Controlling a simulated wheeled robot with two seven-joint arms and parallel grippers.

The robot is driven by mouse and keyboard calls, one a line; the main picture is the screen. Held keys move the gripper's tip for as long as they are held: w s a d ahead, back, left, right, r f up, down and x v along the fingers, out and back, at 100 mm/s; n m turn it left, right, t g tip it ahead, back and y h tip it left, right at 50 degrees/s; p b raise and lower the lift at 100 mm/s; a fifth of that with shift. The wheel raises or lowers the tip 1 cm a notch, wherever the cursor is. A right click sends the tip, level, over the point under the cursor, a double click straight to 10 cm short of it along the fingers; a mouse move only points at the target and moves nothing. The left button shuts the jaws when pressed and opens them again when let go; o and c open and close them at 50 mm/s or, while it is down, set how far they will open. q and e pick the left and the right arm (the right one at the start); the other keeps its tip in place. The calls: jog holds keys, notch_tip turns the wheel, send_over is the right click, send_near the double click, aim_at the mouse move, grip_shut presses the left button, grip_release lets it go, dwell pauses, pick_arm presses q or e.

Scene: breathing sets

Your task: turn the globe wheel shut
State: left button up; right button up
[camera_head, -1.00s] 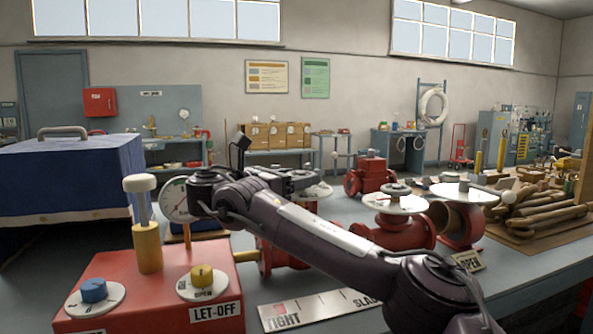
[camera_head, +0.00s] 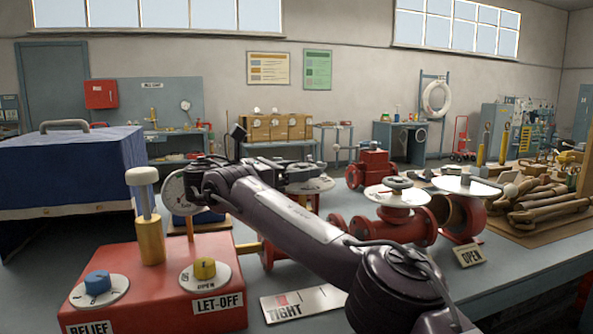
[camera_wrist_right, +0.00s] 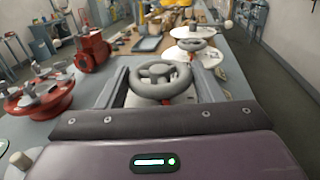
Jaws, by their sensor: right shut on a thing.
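The grey globe wheel (camera_wrist_right: 160,82), a ring with spokes, sits over a white disc and fills the space between my right gripper's fingers in the right wrist view. My right gripper (camera_wrist_right: 160,88) is shut on its rim, one finger at each side. In the head view my right gripper (camera_head: 316,177) is at the white dial disc (camera_head: 312,187), with the arm hiding most of the wheel and the valve body below. My left gripper is not in view.
Red valves with white discs (camera_head: 397,193) (camera_head: 467,186) stand right of my arm. A red box (camera_head: 165,290) with knobs and a gauge (camera_head: 178,195) is at left. A TIGHT plate (camera_head: 303,303) and an OPEN sign (camera_head: 470,257) lie near the front.

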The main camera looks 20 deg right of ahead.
jog(key=o, duration=1)
jog(key=shift+c, duration=0.2)
jog(key=shift+r, duration=0.1)
jog(key=shift+r, duration=0.3)
notch_tip(320, 180, up, 9)
jog(key=p, duration=0.3)
jog(key=shift+r, duration=0.2)
notch_tip(320, 180, up, 5)
jog(key=p, duration=0.4)
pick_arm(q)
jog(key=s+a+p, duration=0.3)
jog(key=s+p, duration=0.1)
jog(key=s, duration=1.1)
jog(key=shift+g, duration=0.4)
pick_arm(e)
notch_tip(320, 180, up, 5)
send_over(297, 165)
jog(key=shift+s+f, duration=0.1)
jog(key=shift+s, duration=0.05)
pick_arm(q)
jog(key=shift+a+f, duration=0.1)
